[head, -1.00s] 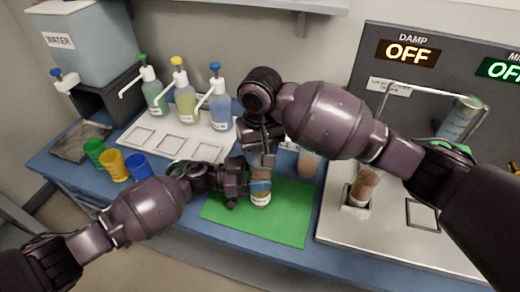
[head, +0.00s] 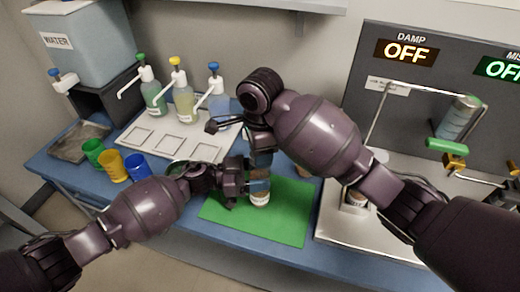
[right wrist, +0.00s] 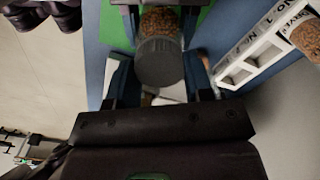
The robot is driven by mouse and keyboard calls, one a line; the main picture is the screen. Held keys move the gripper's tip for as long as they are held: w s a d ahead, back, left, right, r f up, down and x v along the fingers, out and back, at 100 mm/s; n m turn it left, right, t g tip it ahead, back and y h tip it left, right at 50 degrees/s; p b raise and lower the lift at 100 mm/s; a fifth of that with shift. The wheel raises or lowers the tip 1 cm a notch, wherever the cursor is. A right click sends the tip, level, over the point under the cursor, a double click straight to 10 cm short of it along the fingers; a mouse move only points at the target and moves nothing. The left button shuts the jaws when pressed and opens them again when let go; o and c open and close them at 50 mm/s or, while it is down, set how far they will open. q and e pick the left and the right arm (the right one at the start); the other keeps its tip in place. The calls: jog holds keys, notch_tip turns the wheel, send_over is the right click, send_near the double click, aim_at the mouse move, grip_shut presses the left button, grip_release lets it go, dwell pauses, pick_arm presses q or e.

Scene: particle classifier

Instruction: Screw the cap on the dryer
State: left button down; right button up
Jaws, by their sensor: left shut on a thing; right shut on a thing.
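A jar of brown grains (head: 259,198) stands upright on the green mat (head: 285,222). My left gripper (head: 254,184) is shut around the jar from its left side. My right gripper (head: 261,160) points down right above the jar. In the right wrist view the right gripper (right wrist: 160,75) is shut on a grey round cap (right wrist: 160,62), which lies against the mouth end of the jar (right wrist: 160,20). I cannot tell whether the cap's thread is engaged. The cap is hidden in the head view.
Green, yellow and blue cups (head: 112,165) stand at left. The metal machine (head: 335,225), with its OFF panel (head: 405,52), is at right, partly behind my right arm. The mat's front is clear.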

jog(key=m, duration=0.5)
jog(key=o, duration=0.9)
jog(key=shift+r, duration=2.25)
jog(key=shift+c, duration=0.3)
